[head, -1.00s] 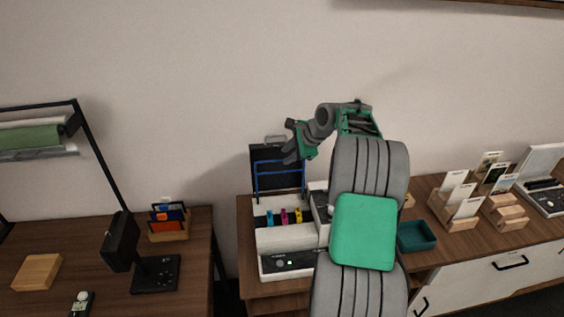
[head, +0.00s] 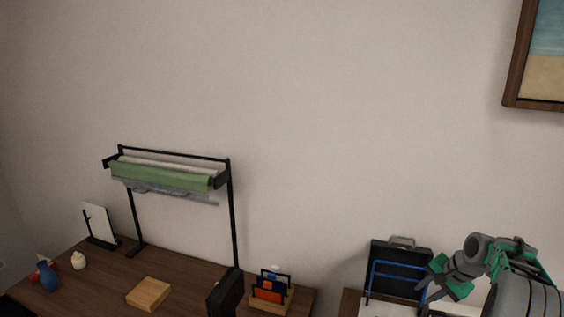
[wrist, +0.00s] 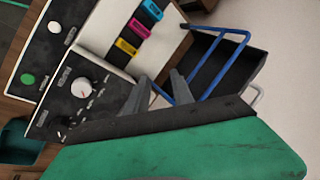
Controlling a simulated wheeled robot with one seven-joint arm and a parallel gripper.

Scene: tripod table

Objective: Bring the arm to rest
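My gripper (head: 432,284) is at the lower right of the head view, in front of a dark open lid with a blue wire frame. The wrist view shows its two grey fingers (wrist: 160,90) apart, with nothing between them. My arm is raised and bent, and part of it runs out of the bottom right of the head view. In the wrist view the gripper is over a white device with a dark control panel (wrist: 85,90) and pink, yellow and blue cartridges (wrist: 138,27). I cannot tell the exact height above it.
The dark lid (head: 402,257) and blue wire frame (head: 402,272) stand close behind the gripper. A left-hand desk holds a roll stand (head: 165,172), a wooden block (head: 149,293) and a card holder (head: 270,289). A picture frame (head: 520,80) hangs at upper right. The wall between is bare.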

